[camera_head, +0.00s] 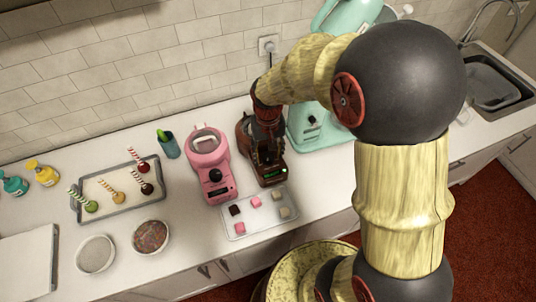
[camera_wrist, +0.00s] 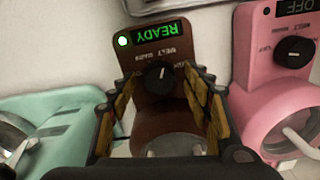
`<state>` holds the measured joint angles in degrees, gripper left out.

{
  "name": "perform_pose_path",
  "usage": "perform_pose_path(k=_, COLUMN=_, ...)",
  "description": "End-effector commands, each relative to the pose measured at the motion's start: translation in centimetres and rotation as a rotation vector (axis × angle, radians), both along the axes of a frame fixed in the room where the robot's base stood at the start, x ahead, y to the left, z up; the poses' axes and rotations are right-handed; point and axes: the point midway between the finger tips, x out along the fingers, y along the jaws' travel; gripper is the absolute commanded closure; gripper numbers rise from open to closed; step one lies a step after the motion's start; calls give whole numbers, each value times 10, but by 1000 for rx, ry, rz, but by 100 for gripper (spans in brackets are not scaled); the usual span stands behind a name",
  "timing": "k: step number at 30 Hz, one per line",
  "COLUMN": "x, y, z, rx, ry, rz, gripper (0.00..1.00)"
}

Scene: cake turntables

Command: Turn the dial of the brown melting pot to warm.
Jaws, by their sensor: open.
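The brown melting pot (camera_head: 271,179) stands on the counter, right of a pink one. In the wrist view its brown front panel (camera_wrist: 148,57) has a lit green display reading READY, a bright green lamp and small MELT and WARM lettering. Its black dial (camera_wrist: 158,79) has a white mark pointing up, slightly right; I cannot tell exactly which label it meets. My gripper (camera_wrist: 160,92) is open, its yellow-padded fingers on either side of the dial in the picture. I cannot tell whether they touch it. In the head view my gripper (camera_head: 267,128) hangs over the pot, partly hiding it.
The pink melting pot (camera_head: 209,174) is close on the left; its display reads OFF in the wrist view (camera_wrist: 294,9). A mint-green mixer (camera_head: 312,135) stands close on the right. A tray of small cubes (camera_head: 237,228) lies in front. Bowls and a cake-pop tray (camera_head: 109,204) are farther left.

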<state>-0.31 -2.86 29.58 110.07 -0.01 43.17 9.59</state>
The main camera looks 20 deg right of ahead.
Motion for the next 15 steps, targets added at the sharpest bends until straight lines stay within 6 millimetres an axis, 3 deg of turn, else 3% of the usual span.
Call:
perform_pose_path(k=5, x=0, y=0, z=0, rx=0, ry=0, rz=0, gripper=50)
perform_pose_path(k=15, x=0, y=0, z=0, rx=0, ry=1, rz=0, gripper=69)
